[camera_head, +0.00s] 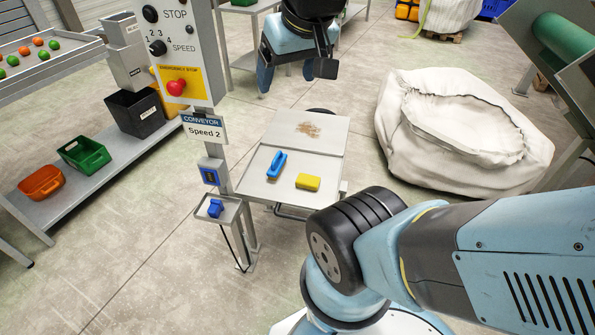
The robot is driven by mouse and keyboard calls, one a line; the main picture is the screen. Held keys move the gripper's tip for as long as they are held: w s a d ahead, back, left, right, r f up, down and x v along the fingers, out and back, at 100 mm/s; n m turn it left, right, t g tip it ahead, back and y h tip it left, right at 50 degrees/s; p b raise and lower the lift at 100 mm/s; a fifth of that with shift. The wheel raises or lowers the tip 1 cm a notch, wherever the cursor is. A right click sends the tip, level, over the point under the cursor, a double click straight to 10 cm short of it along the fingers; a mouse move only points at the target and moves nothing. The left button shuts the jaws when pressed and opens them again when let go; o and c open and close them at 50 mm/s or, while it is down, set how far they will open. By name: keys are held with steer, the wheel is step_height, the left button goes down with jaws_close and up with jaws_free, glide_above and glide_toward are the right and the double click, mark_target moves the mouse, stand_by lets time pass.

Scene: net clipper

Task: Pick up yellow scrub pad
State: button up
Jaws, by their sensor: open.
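The yellow scrub pad (308,181) lies flat on the front part of a small grey metal table (262,187). A blue-handled brush (276,164) lies just left of it, apart from it. My gripper (294,80) is at the top of the view, pointing down, with its fingers spread apart and nothing between them. In the picture it is above and beyond the pad, well clear of it. The pad is fully in view.
A brown smear (309,130) marks the table's back panel. The conveyor control post (220,150) stands close on the table's left. A large white bulk bag (400,135) is to the right. A shelf with an orange bin (41,183) and a green bin (83,154) is far left.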

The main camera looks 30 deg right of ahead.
steer(key=shift+o, duration=0.7)
steer(key=shift+w, duration=0.4)
steer(key=shift+o, duration=0.8)
steer(key=w+d+f+m, duration=0.2)
steer(key=w+m, duration=0.2)
steer(key=w, duration=0.3)
steer(key=w+d+f+m+g, duration=0.1)
steer(key=w+f+m, duration=0.2)
steer(key=w, duration=0.4)
steer(key=shift+d+f+m+g, duration=0.3)
steer(key=shift+d+m, duration=0.1)
steer(key=m+g, duration=0.4)
steer(key=m, duration=1.6)
glide_above(309, 179)
steer(key=f, duration=5.3)
steer(key=shift+w+d+f, duration=0.1)
steer(key=shift+d+f, duration=0.15)
steer(key=shift+d, duration=0.1)
steer(key=shift+a+f, duration=0.2)
steer(key=shift+f, duration=1.15)
steer(key=shift+a+f, duration=0.15)
steer(key=shift+f, duration=1.15)
